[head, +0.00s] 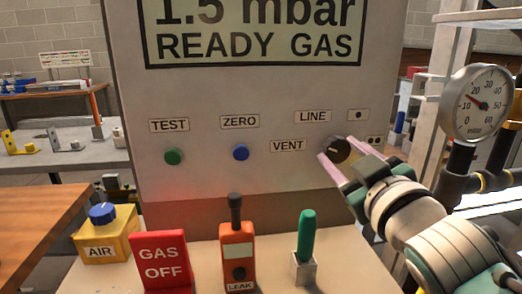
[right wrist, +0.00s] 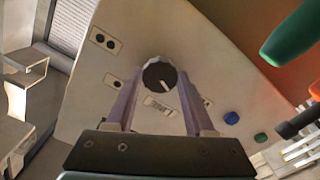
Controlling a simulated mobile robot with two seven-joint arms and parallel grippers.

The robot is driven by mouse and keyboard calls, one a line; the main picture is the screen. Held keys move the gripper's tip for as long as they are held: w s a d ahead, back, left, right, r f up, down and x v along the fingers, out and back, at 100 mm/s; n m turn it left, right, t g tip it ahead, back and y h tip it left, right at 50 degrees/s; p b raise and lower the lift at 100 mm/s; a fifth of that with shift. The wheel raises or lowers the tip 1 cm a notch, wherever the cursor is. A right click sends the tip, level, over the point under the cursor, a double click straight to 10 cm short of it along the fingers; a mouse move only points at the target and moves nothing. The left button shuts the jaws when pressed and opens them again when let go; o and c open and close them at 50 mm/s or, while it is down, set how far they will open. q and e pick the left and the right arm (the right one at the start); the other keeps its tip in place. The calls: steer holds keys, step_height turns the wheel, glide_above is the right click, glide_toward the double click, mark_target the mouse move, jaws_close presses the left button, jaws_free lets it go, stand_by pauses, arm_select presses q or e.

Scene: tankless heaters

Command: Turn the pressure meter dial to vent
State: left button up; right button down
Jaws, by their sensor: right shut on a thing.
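The pressure meter is a large grey box with a screen reading "1.5 mbar READY GAS" (head: 255,28). Its dark round dial (head: 338,150) is on the front panel, among the LINE label (head: 312,116), the VENT label (head: 287,146) and dot labels. My right gripper (head: 338,155) is shut on the dial, with a finger on either side. In the right wrist view the dial (right wrist: 160,75) shows between the fingertips. Its white mark points down and slightly right, close to the LINE label (right wrist: 158,103). The fingers hide part of the panel. My left gripper is not in view.
A green TEST button (head: 173,157) and blue ZERO button (head: 240,152) are left of the dial. Below stand a yellow AIR box (head: 104,240), red GAS OFF sign (head: 161,260), orange leak detector (head: 237,258) and green-handled tool (head: 306,236). A round gauge (head: 477,103) is at right.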

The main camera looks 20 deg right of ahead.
steer(key=shift+c, duration=1.3)
jaws_free()
steer(key=v, duration=1)
steer(key=shift+d, duration=0.1)
